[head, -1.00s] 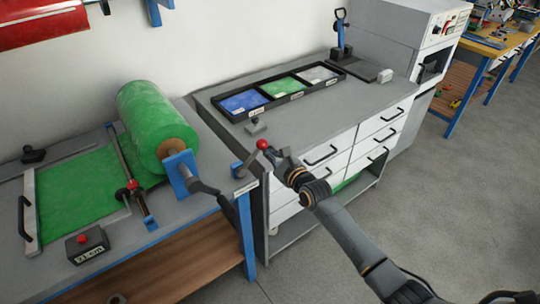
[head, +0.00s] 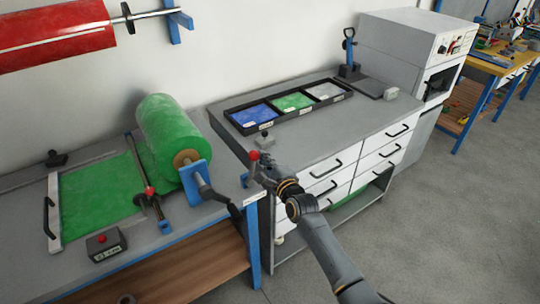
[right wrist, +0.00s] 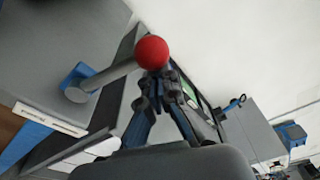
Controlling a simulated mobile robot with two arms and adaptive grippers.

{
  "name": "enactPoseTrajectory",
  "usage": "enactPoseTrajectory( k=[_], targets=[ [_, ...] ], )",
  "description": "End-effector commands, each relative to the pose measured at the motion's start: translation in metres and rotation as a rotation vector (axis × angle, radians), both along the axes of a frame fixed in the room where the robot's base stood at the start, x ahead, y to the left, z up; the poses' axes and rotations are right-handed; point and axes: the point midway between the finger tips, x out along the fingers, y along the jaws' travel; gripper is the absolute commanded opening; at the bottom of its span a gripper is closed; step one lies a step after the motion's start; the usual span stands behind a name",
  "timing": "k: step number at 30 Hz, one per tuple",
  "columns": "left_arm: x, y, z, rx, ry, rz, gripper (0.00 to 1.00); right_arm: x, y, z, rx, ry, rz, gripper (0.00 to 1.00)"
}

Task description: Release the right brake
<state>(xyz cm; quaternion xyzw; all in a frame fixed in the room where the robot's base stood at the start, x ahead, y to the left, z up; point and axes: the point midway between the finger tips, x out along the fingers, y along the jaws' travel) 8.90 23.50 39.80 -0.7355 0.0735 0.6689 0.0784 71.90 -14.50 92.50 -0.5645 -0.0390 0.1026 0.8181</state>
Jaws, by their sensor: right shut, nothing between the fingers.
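The right brake is a grey lever with a red ball knob (head: 253,155) at the right end of the left bench, beside the green roll. In the right wrist view, its red knob (right wrist: 152,53) and grey bar (right wrist: 112,76) run up from a blue bracket (right wrist: 78,76). My right gripper (head: 260,169) is at the knob, on its right side in the head view. In the right wrist view, the shut fingertips (right wrist: 163,80) are right beside the knob with nothing between them; whether they touch it is hard to tell. My left gripper is not in view.
The green roll (head: 170,130) with a crank (head: 215,195) stands left of the lever. A grey drawer cabinet (head: 330,115) with a tray of coloured sheets is behind and right of my right arm. A button box (head: 106,244) is on the left bench. Floor is free at right.

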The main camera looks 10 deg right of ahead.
Motion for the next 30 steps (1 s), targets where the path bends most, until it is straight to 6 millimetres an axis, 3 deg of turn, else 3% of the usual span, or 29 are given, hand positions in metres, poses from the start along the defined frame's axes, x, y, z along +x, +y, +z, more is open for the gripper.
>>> enactPoseTrajectory(
  k=[10,30],
  targets=[
    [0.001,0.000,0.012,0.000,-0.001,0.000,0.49,-0.006,0.017,0.007,-0.087,-0.031,0.000,0.00],
    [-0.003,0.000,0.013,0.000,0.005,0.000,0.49,-0.008,0.022,0.007,-0.086,-0.030,0.004,0.00]
  ],
)
